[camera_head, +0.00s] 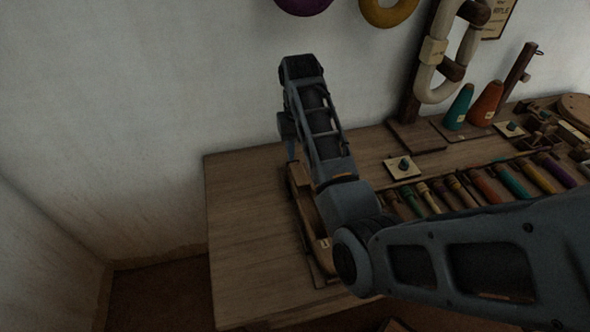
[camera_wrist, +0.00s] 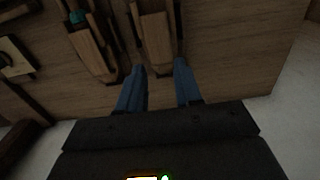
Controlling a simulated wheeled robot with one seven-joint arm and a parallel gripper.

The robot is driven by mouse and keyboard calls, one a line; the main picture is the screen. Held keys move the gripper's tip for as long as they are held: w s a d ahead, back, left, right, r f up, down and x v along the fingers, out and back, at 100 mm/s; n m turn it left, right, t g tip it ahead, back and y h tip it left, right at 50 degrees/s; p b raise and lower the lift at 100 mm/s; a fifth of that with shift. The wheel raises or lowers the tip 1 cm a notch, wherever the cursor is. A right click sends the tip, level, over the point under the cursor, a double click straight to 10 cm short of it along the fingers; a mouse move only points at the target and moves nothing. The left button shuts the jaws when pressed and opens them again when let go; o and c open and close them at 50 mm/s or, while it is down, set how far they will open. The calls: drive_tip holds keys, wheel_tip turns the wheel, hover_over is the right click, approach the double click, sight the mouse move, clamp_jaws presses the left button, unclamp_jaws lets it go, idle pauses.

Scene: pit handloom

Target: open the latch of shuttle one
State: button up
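A wooden boat-shaped shuttle (camera_wrist: 157,38) lies ahead of my gripper (camera_wrist: 160,66) in the wrist view. The two blue fingers are apart, one on each side of its near end in the picture, with no touch visible. A second shuttle (camera_wrist: 91,50) with a teal part lies to the left. In the head view, a long wooden shuttle (camera_head: 325,243) with a pale tag shows partly under my arm near the table's left side. Most of my gripper is hidden there. I cannot tell which shuttle is number one, and no latch shows clearly.
The wooden table (camera_head: 245,230) is bare left of the shuttles. To the right are a pale plate with a dark knob (camera_head: 404,167), a row of coloured bobbins (camera_head: 480,187), and teal and orange cones (camera_head: 459,107). A wall stands close behind the table.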

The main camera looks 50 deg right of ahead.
sight(299, 172)
wheel_tip(299, 172, down, 7)
idle(0.4)
clamp_jaws()
idle(0.4)
